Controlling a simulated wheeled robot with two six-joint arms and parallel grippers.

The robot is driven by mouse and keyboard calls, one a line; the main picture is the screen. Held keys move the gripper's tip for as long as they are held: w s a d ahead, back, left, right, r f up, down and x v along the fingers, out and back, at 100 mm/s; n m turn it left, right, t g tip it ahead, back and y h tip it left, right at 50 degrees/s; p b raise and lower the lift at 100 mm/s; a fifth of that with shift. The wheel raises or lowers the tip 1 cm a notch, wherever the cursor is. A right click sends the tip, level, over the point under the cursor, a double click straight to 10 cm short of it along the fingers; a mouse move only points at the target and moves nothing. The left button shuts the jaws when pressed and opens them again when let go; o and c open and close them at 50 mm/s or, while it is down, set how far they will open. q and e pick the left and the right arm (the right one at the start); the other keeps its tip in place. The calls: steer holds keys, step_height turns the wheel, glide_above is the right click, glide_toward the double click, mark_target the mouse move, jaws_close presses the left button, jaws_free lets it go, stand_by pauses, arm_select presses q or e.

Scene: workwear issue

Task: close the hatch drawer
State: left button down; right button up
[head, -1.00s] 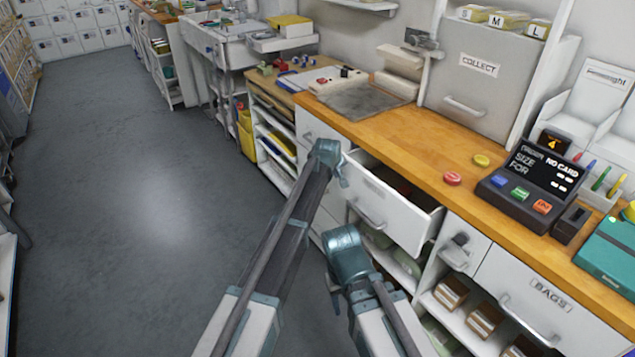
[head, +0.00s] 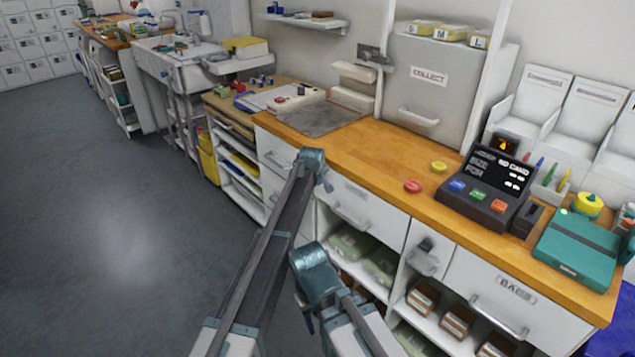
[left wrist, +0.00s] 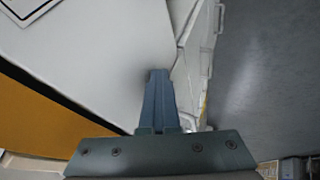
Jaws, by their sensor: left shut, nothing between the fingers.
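The white hatch drawer (head: 378,208) sits under the wooden counter, left of the small locked door. Its front looks flush with the cabinet, with no open inside showing. My left gripper (head: 327,183) is at the left part of this drawer front, its jaws shut and empty. In the left wrist view, the shut fingers (left wrist: 158,105) point at a white panel (left wrist: 85,55), which looks like the drawer front; I cannot tell if they touch it. My right arm is low in front of the shelves; its fingers are not clear.
The wooden counter (head: 375,160) carries a red button (head: 412,187), a yellow button (head: 439,166) and a dark card terminal (head: 486,187). Open shelves with green packs (head: 362,252) lie below the drawer. The grey floor (head: 130,220) at left is clear.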

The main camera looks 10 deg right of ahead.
arm_select(q)
steer(key=shift+w+d+r, duration=0.1)
steer(key=shift+w+d, duration=0.1)
steer(key=shift+d, duration=0.1)
steer(key=s+a+r+p, duration=0.5)
steer(key=s+r+p, duration=0.3)
steer(key=shift+s+a, duration=0.2)
steer(key=shift+s, duration=0.1)
steer(key=shift+f, duration=0.1)
